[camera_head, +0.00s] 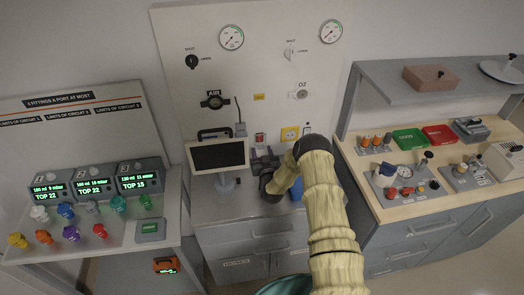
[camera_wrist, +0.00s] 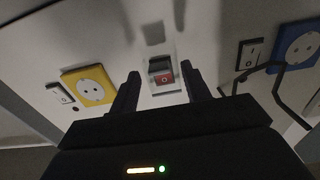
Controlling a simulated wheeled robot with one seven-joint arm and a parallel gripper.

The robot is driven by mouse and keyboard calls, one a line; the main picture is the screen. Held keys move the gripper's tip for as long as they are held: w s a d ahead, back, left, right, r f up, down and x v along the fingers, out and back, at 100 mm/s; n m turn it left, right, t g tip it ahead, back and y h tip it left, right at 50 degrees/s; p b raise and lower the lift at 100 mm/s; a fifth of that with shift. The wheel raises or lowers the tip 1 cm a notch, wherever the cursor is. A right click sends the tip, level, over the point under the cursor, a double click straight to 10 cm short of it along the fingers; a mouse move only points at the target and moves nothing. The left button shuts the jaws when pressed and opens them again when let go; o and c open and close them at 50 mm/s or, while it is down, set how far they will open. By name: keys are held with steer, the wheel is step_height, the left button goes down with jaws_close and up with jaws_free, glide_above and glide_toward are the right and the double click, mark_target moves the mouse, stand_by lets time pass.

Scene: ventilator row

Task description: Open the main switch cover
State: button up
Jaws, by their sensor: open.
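The main switch (camera_wrist: 164,77) is a small pale wall box with a red rocker and a dark flap, apparently its cover (camera_wrist: 159,63), at one edge of it. How far the cover is raised is unclear. In the head view the switch (camera_head: 260,139) shows as a small red and white patch on the back panel, right of the monitor. My gripper (camera_wrist: 159,77) is open and empty, its dark fingers on either side of the switch in the wrist view. I cannot tell whether a finger touches it. My gripper (camera_head: 263,162) also shows in front of the panel in the head view.
The monitor (camera_head: 218,155) stands close left of my gripper in the head view.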

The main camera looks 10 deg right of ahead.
steer(key=shift+w, duration=0.3)
steer(key=c, duration=1)
steer(key=shift+s+r, duration=0.1)
